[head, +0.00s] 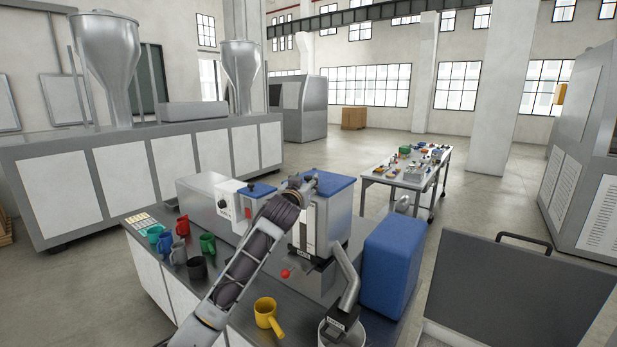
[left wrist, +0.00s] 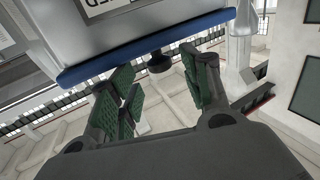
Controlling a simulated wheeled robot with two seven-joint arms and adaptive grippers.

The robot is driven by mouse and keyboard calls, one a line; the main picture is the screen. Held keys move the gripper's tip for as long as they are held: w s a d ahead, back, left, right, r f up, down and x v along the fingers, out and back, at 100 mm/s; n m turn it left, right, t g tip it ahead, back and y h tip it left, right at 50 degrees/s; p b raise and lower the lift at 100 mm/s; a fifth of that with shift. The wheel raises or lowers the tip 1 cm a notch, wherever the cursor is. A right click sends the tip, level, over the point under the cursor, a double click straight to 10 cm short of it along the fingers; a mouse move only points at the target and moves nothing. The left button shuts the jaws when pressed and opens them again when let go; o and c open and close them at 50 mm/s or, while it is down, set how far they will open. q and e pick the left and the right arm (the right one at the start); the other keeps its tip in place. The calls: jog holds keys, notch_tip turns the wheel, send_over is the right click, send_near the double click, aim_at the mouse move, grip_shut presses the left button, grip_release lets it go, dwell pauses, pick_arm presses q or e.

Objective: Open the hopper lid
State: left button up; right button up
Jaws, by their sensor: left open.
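The hopper (head: 312,222) is a grey metal box with a blue lid (head: 338,187) lying shut on its top. In the left wrist view the blue lid (left wrist: 95,70) shows edge-on below the upturned hopper wall, with a dark round knob (left wrist: 160,63) on it. My left gripper (head: 305,180) is over the left part of the lid in the head view. In the left wrist view my left gripper (left wrist: 162,88) is open, its green-padded fingers on either side of the knob with gaps to it. Whether the fingers touch the lid cannot be told. My right gripper is not in view.
A smaller blue-topped unit (head: 258,190) stands left of the hopper. Several mugs, including a yellow mug (head: 267,315), stand on the dark bench. A metal spout (head: 346,278) leads to a bucket (head: 343,331). A blue box (head: 392,262) is at the right.

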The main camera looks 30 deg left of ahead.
aim_at(307, 179)
pick_arm(q)
jog(key=shift+p+x, duration=0.65)
jog(key=shift+x, duration=1.75)
grip_shut()
